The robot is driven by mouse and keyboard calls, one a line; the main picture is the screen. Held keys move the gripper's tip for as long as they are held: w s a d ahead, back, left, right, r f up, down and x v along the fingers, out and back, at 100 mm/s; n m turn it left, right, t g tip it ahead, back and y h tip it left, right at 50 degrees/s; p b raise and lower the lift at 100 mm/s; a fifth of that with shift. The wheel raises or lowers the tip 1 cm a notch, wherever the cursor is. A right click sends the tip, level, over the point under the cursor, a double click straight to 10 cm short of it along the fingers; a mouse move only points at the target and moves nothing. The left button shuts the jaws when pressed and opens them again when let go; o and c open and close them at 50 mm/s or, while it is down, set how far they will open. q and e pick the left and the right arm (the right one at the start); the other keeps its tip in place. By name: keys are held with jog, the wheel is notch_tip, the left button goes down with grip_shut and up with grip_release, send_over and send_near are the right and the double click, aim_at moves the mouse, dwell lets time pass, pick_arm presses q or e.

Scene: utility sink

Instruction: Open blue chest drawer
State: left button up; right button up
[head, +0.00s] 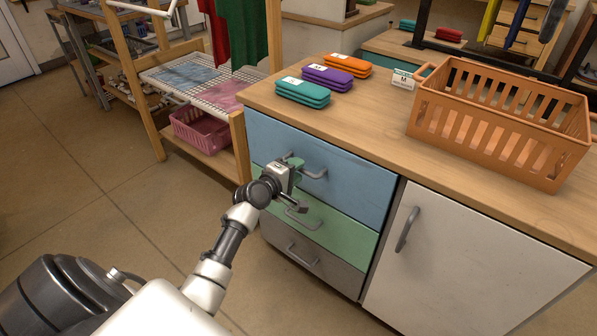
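The blue drawer (350,187) is the top drawer of the chest under the wooden counter, and its front looks flush and closed. Its grey bar handle (315,174) sits left of the middle of the front. My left gripper (297,183) is in front of the drawer's left part, close to the left end of the handle. Its fingers look spread, one up near the handle and one lower, with nothing seen between them. Whether a finger touches the handle cannot be told. My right gripper is not in view.
Below are a green drawer (345,232) and a grey drawer (335,271), both closed. A white cabinet door (470,265) is to the right. On the counter stand an orange basket (500,140) and teal, purple and orange folded cloths (303,92). A wire-shelf rack (200,85) stands left; the floor is clear.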

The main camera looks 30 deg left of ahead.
pick_arm(q)
jog(key=shift+x, duration=0.75)
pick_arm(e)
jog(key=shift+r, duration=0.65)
pick_arm(q)
grip_shut()
jog(key=shift+s, duration=0.15)
